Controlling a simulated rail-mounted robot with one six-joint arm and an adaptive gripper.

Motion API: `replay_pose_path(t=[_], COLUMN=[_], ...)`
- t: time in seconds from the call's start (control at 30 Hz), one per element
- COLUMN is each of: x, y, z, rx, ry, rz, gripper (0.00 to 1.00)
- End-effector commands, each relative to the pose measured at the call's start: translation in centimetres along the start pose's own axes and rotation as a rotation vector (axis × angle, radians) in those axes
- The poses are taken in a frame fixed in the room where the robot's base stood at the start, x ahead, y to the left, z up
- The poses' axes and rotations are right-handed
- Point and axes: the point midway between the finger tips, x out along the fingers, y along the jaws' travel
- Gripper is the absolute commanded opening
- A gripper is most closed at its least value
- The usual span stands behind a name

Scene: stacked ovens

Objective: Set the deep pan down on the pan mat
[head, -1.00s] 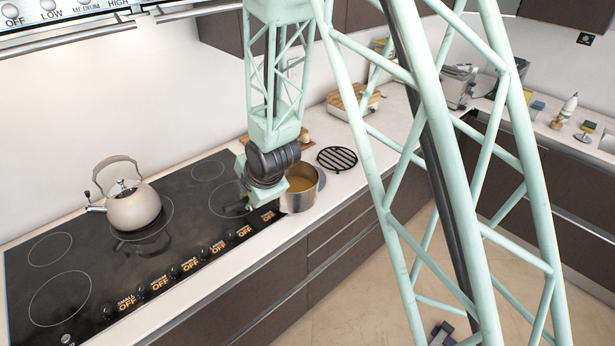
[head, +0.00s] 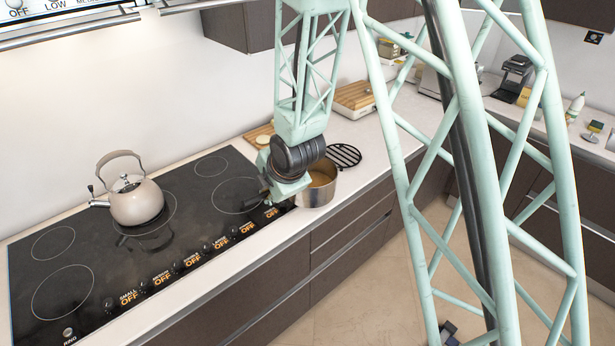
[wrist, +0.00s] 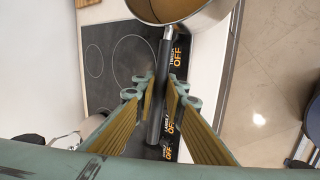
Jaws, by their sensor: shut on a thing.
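The deep pan (head: 319,188) is a silver pot with brownish contents and a dark handle. It is at the counter's front edge, right of the hob; its height above the counter is hard to tell. My gripper (head: 268,190) is shut on the handle, which runs between the fingers in the wrist view (wrist: 160,92). The pan's body is at the top of that view (wrist: 212,22), partly cut off. The pan mat (head: 343,155) is a round black slatted trivet lying on the counter, behind and right of the pan. It shows no load and is out of the wrist view.
A beige kettle (head: 136,204) stands on the black hob (head: 90,255), left of my gripper. Wooden boards (head: 258,135) lie behind the pan, and a wooden-topped box (head: 354,97) stands behind the mat. Bare counter (head: 372,135) lies right of the mat.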

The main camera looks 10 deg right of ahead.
Motion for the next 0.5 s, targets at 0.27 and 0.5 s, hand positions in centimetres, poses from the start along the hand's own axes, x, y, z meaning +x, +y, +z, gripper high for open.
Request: replay_pose_path(t=[0.27,0.5], x=[-0.9,-1.3], y=[-1.4,-1.9], z=[3.0,4.0], rx=[0.002,0.000], ry=[-0.020,-0.026], rz=[0.006,0.009], gripper=[0.00,0.00])
